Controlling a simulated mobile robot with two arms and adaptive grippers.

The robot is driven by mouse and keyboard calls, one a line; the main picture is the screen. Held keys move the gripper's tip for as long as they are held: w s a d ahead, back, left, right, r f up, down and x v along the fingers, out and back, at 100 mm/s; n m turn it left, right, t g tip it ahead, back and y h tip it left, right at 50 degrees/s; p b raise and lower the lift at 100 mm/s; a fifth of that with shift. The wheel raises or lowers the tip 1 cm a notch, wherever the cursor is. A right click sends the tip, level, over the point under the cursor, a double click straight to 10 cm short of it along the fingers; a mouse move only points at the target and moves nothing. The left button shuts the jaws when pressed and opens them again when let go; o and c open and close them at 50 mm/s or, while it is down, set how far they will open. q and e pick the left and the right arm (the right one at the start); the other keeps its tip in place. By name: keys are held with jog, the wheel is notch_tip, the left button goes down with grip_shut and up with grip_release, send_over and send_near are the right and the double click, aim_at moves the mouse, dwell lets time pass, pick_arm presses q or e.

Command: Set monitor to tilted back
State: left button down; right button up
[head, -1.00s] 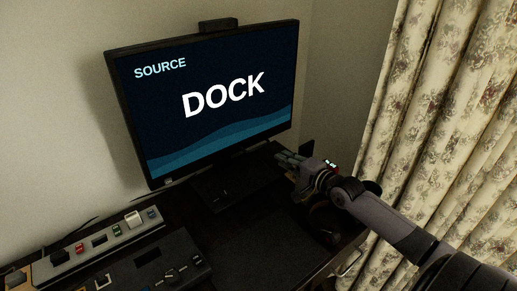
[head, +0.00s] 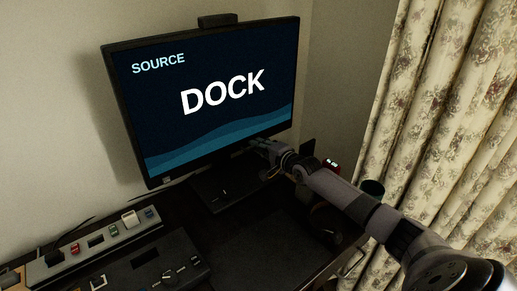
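The monitor (head: 205,95) stands at the back of the dark desk. Its lit screen reads "SOURCE" and "DOCK". Its dark base (head: 222,190) rests on the desk below the screen. My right gripper (head: 256,146) is at the lower right edge of the monitor, in front of the base's right side. I cannot tell whether it touches the monitor. Its fingers are small and dark here, so their opening is unclear. My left gripper is not in view.
A grey power strip (head: 90,245) with plugs and switches lies at the lower left. A dark control box (head: 150,270) with knobs sits in front of it. Patterned curtains (head: 450,120) hang at the right.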

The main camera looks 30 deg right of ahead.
jog(key=shift+w, duration=0.1)
grip_shut()
dwell(0.8)
